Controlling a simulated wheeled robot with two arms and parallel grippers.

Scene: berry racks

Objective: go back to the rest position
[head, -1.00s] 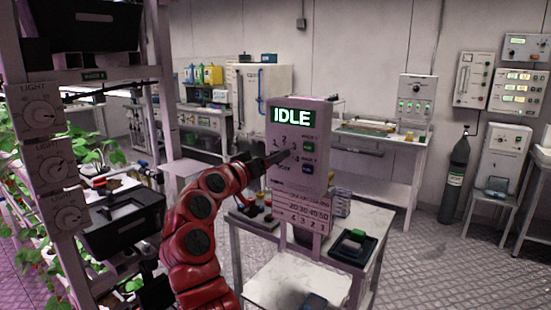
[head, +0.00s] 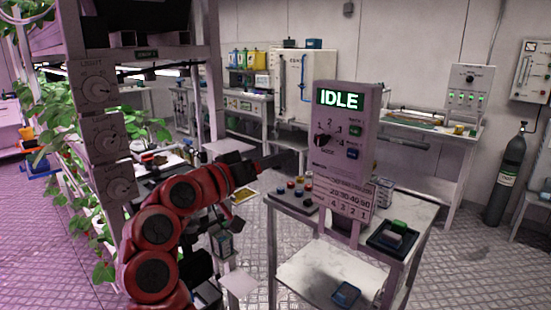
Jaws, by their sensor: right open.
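My right arm is red and rises from the bottom left. Its dark right gripper (head: 276,162) points right, a little left of the control panel (head: 345,165). A gap shows between it and the panel in the picture. The gripper is open and I see nothing held in it. The grey panel has a lit green "IDLE" screen (head: 340,98), a dial (head: 322,140), and a green and a blue button. My left gripper is not in view.
The panel stands at a white table (head: 410,222) with coloured buttons (head: 294,190) and a dark tray (head: 393,237). A plant rack post with light dials (head: 103,140) is close on the left. A gas cylinder (head: 505,180) stands at the right wall. Floor is clear at lower right.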

